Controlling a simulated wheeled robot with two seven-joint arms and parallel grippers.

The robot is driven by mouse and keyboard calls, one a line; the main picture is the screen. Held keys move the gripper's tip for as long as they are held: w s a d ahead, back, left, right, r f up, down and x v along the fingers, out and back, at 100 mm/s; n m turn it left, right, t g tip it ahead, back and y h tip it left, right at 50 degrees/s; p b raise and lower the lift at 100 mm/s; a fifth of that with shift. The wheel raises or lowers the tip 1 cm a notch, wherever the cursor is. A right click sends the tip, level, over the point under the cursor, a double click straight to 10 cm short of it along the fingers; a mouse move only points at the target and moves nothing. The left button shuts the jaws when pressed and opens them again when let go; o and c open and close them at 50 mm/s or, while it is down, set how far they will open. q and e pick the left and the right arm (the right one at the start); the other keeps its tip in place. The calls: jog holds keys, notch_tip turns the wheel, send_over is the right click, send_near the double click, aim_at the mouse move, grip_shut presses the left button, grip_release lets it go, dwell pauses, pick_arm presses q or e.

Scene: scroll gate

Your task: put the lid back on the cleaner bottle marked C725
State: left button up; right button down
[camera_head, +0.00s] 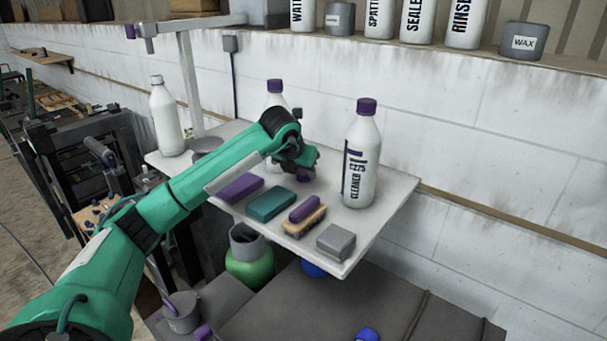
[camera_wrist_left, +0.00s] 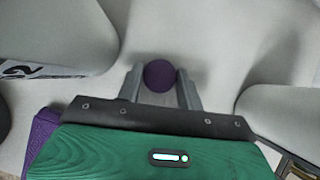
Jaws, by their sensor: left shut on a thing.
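My left gripper (camera_head: 302,172) is shut on a small purple lid (camera_wrist_left: 160,76), low over the white shelf table (camera_head: 385,210); I cannot tell if the lid touches the tabletop. In the head view, a white bottle (camera_head: 165,122) without a purple lid stands at the table's left end. A second bottle (camera_head: 275,96) with a purple lid stands behind my gripper, mostly hidden by it. A third bottle (camera_head: 362,155), purple-lidded and marked CLEANER, stands right of my gripper. I cannot read C725 on any bottle. My right gripper is not in view.
A purple block (camera_head: 240,188), a teal block (camera_head: 271,204), a brush (camera_head: 304,214) and a grey block (camera_head: 336,242) line the table's front edge. A grey tap post (camera_head: 188,85) rises behind the left bottle. A high ledge holds several bottles and a WAX tub (camera_head: 524,42).

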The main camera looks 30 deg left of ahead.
aim_at(302, 174)
pick_arm(q)
jog(key=shift+r, duration=0.1)
jog(key=shift+r, duration=0.5)
notch_tip(302, 174, up, 19)
jog(key=b, duration=0.4)
jog(key=shift+b, duration=0.35)
jog(key=shift+f, duration=0.15)
